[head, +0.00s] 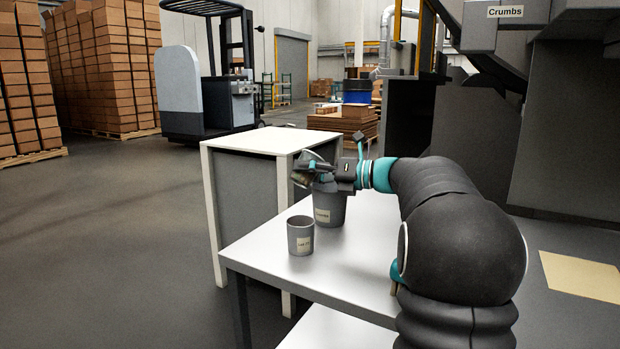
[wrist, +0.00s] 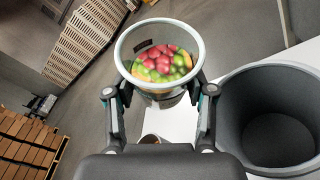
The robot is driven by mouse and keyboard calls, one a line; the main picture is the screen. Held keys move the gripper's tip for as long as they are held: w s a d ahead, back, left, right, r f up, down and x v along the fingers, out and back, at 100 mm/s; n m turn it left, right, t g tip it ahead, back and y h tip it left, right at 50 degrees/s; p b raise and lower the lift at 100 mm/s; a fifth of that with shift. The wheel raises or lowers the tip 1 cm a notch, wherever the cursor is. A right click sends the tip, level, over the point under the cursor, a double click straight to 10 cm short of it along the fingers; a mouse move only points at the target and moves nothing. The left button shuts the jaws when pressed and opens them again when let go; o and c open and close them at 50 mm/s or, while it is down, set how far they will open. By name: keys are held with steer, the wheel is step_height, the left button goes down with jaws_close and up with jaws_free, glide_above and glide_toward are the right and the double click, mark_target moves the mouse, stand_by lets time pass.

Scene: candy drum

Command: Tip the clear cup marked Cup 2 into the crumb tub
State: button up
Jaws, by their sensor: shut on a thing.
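A clear cup (wrist: 122,50) is held between the two fingers of my gripper (wrist: 155,92), with red, green and yellow candies inside. In the head view the held cup (head: 308,178) is small and partly hidden by my gripper (head: 318,167); it looks tilted, above the table. I cannot read a mark on it. The grey crumb tub (head: 330,212), with a pale label, stands on the table just under and beside my gripper. In the wrist view the tub (wrist: 272,90) is open-topped, right of the cup and apart from it; its visible inside looks empty.
A smaller grey labelled cup (head: 300,240) stands near the table's left edge, in front of the tub. The white table (head: 330,272) is bare around it. A white-topped cabinet (head: 262,140) adjoins behind. A dark machine with a "Crumbs" sign (head: 505,11) stands right.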

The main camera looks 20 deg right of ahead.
steer(key=shift+m+t+y+b, duration=0.3)
steer(key=shift+m+t+b, duration=0.15)
steer(key=shift+m, duration=0.45)
steer(key=shift+r+m+p, duration=0.3)
steer(key=shift+r+p, duration=0.05)
steer(key=shift+p, duration=0.05)
steer(key=m+t+y+p, duration=0.1)
steer(key=m+p, duration=0.1)
steer(key=p, duration=0.2)
steer(key=shift+f+m, duration=0.1)
steer(key=shift+m, duration=0.2)
steer(key=shift+d+m+t+p, duration=0.1)
steer(key=shift+m+t+p, duration=0.35)
steer(key=shift+p, duration=0.45)
steer(key=shift+d+m+t, duration=0.1)
steer(key=shift+m+t, duration=0.3)
steer(key=shift+m, duration=0.35)
steer(key=shift+d+m+t, duration=0.1)
steer(key=shift+m+t, duration=0.4)
steer(key=shift+m, duration=0.4)
steer(key=m+t, duration=0.1)
steer(key=m+t+h, duration=0.1)
steer(key=m, duration=0.1)
steer(key=d+r+m, duration=0.1)
steer(key=m, duration=0.1)
steer(key=shift+w+d+r+t, duration=0.1)
steer(key=shift+w+t, duration=0.1)
steer(key=shift+t, duration=0.2)
steer(key=shift+m+h, duration=0.4)
